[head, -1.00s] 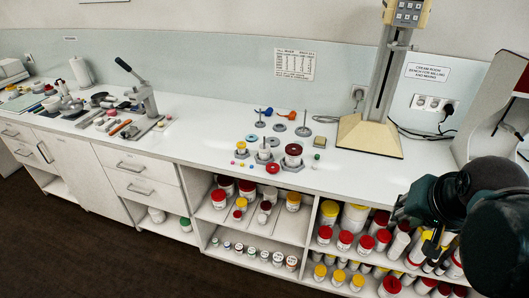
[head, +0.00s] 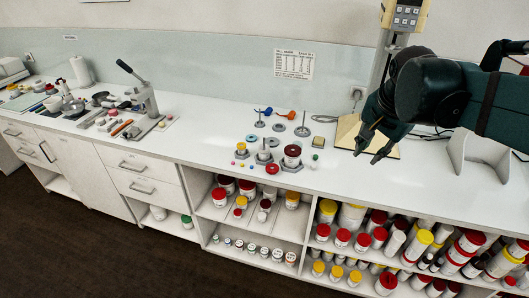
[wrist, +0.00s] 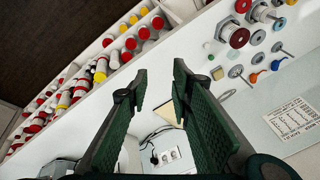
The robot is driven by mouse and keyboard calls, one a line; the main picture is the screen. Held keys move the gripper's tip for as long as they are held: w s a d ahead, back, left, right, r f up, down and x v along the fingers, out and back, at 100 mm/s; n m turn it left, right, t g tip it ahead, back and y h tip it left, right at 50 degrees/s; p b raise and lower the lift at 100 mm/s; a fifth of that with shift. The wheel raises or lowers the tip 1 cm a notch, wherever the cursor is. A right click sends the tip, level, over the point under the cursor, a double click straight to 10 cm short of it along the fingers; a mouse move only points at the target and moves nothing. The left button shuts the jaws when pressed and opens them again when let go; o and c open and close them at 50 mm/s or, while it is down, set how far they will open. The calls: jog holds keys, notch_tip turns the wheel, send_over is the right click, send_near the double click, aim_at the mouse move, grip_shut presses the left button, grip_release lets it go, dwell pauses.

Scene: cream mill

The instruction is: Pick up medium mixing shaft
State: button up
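Thin upright shafts with round disc bases stand at the back of a cluster of small parts on the white bench. One shaft (head: 303,128) is at the right of the cluster and another shaft (head: 259,121) is at the left. A flat grey disc (head: 279,128) lies between them. I cannot tell which one is the medium mixing shaft. In the wrist view, disc-based shafts (wrist: 237,72) show at the right. My gripper (head: 366,156) is open and empty above the bench, right of the cluster. Its two fingers also show apart in the wrist view (wrist: 160,72).
Hexagonal holders with jars (head: 292,157) and small coloured pieces stand in front of the shafts. Behind my gripper is a stand with a cream base (head: 346,132) and tall column. A lever press (head: 147,100) is farther left. Bare bench (head: 215,115) lies between press and cluster.

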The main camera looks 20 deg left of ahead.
jog(key=w+a+f+m+g+p, duration=0.25)
jog(key=w+a+m+p, duration=0.3)
jog(key=w+a, duration=1.3)
jog(key=w+a+f+m+p, duration=0.1)
jog(key=w+a+f+m, duration=0.1)
jog(key=a+f, duration=0.2)
jog(key=w+a+f+m+g+h+p, duration=0.1)
jog(key=a+f, duration=0.3)
jog(key=a, duration=0.6)
jog(key=w+a+f+m+g+h+p, duration=0.1)
jog(key=w+a+f+m+p, duration=0.1)
jog(key=a, duration=0.5)
notch_tip(320, 180, down, 2)
jog(key=shift+w+a+f+m, duration=0.1)
jog(key=shift+w+a+m, duration=0.35)
jog(key=shift+m, duration=0.6)
jog(key=shift+d+f, duration=0.25)
jog(key=shift+f, duration=1)
